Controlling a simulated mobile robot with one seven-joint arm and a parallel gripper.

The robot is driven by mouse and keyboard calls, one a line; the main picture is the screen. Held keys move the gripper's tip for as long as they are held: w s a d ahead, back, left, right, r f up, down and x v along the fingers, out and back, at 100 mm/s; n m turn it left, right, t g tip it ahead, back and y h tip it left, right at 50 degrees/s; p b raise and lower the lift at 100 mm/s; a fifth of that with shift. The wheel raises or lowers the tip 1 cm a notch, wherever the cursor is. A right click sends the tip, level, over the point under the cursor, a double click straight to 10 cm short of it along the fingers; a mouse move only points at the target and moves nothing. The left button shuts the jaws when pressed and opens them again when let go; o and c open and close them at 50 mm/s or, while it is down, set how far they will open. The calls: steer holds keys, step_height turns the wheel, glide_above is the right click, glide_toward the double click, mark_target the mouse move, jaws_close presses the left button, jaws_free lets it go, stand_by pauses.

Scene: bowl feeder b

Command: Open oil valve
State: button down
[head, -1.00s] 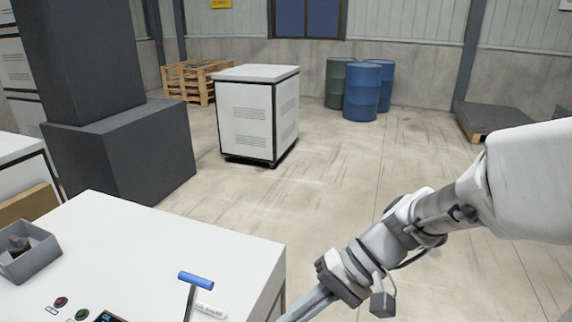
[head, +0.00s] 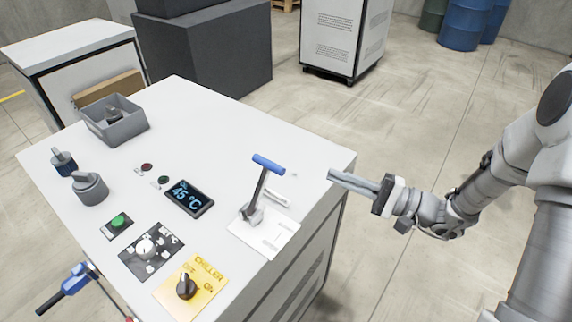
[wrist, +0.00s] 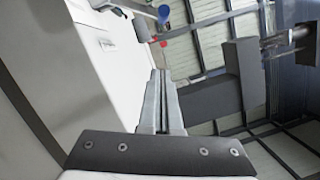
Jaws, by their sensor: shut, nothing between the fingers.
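A lever with a blue T-shaped handle (head: 268,164) stands upright, slightly tilted, on a white plate (head: 277,239) near the right edge of the cabinet top. At the lower left, another blue handle (head: 76,280) with red parts sits beside the cabinet. I cannot read a label that tells which one is the oil valve. My gripper (head: 332,175) is shut and empty, to the right of the T-handled lever and apart from it, by the cabinet's right edge.
The white cabinet top (head: 240,130) carries a grey bin (head: 113,120), a temperature display (head: 190,197), grey knobs (head: 90,188), a green button (head: 118,221) and a yellow chiller switch plate (head: 208,290). Open floor (head: 440,110) lies to the right. Blue barrels (head: 462,25) stand far back.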

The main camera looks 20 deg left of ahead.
mark_target(260, 189)
steer(key=shift+a, duration=0.1)
steer(key=a, duration=0.6)
steer(key=a+r, duration=0.1)
steer(key=a, duration=0.3)
steer(key=shift+w+a+r, duration=0.1)
steer(key=shift+s+a+r+p, duration=0.1)
steer(key=shift+s+r+p, duration=0.15)
steer(key=shift+s, duration=0.35)
steer(key=shift+s+a+r+p, duration=0.1)
steer(key=shift+s+r, duration=0.2)
steer(key=shift+s, duration=0.25)
steer(key=shift+s+a+r, duration=0.1)
steer(key=shift+s+r, duration=0.05)
steer(key=shift+s, duration=0.35)
steer(key=shift+r, duration=0.1)
steer(key=shift+s+r, duration=0.1)
steer(key=shift+s, duration=0.05)
